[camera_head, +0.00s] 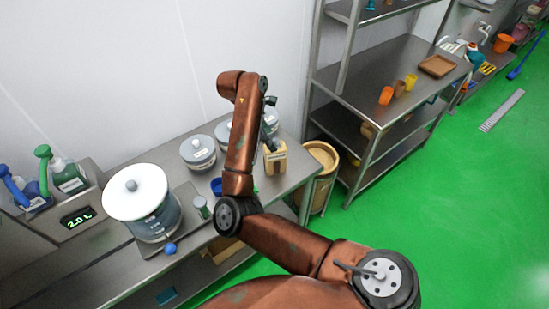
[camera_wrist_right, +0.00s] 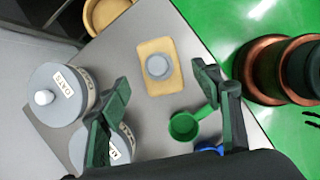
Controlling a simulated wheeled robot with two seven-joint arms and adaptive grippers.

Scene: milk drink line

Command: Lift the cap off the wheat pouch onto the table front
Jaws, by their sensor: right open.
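The tan wheat pouch (camera_wrist_right: 172,84) stands on the steel table, near its far right end in the head view (camera_head: 275,163). Its round grey cap (camera_wrist_right: 158,66) sits on top of it, seen from above in the right wrist view. My right gripper (camera_wrist_right: 161,82) is open and empty. Its two dark green fingers point towards the pouch, one on each side of the cap in the picture. The gap between fingers and cap is hard to judge. In the head view my arm hides most of this gripper. My left gripper is not in view.
Grey-lidded canisters, one labelled OATS (camera_wrist_right: 66,92), stand left of the pouch in the wrist view. A green cup (camera_wrist_right: 184,126) and a blue item (camera_wrist_right: 208,151) lie nearer. A tan bin (camera_head: 320,158) stands beyond the table end.

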